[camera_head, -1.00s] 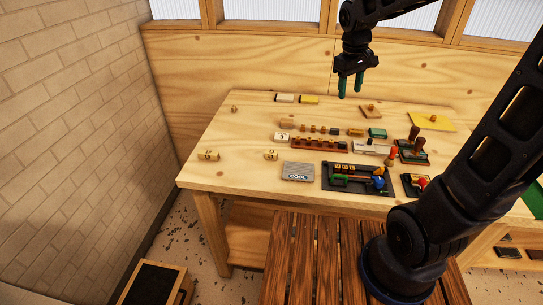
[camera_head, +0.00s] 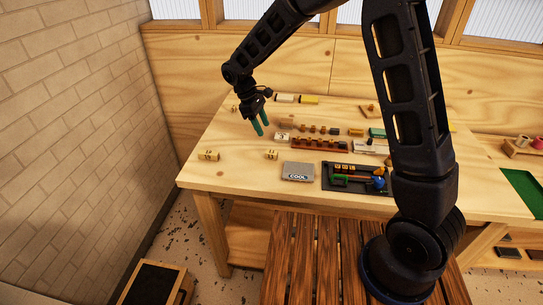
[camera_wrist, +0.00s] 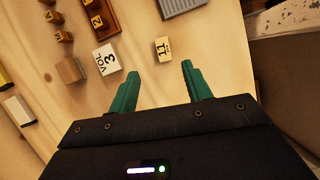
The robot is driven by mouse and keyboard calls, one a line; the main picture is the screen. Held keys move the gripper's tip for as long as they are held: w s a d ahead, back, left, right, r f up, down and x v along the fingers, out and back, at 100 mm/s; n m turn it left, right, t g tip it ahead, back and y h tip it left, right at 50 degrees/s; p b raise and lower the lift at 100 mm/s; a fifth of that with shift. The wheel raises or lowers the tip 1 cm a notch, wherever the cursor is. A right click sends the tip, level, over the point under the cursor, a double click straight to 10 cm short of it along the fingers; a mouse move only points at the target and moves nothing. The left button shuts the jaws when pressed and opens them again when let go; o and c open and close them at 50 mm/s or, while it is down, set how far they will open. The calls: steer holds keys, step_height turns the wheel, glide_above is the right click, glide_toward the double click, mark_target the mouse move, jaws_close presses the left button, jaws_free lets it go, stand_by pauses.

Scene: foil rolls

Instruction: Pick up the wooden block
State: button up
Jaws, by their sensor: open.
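A plain wooden block (camera_head: 286,122) lies on the wooden table, behind the small white VOL 3 block (camera_head: 282,137). In the wrist view the plain block (camera_wrist: 70,70) is left of the VOL 3 block (camera_wrist: 106,59). My gripper (camera_head: 261,129) is above the left part of the table, pointing down with its green fingers apart and empty. In the wrist view a small wooden block marked 11 (camera_wrist: 163,48) shows beyond the gap between the fingertips (camera_wrist: 160,70). Similar marked wooden blocks lie at the front (camera_head: 271,154) and front left (camera_head: 208,155).
White (camera_head: 285,98) and yellow (camera_head: 309,99) blocks lie at the back. The table's left part is mostly clear.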

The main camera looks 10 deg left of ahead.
mark_target(271, 152)
steer(key=shift+a+x, duration=0.15)
steer(key=shift+x, duration=1.7)
steer(key=shift+a+x, duration=0.2)
steer(key=shift+x, duration=1.7)
steer(key=shift+a+x, duration=0.15)
steer(key=shift+x, duration=1.7)
steer(key=shift+s+f, duration=0.1)
steer(key=shift+f, duration=0.1)
steer(key=shift+c, duration=0.2)
steer(key=c, duration=1)
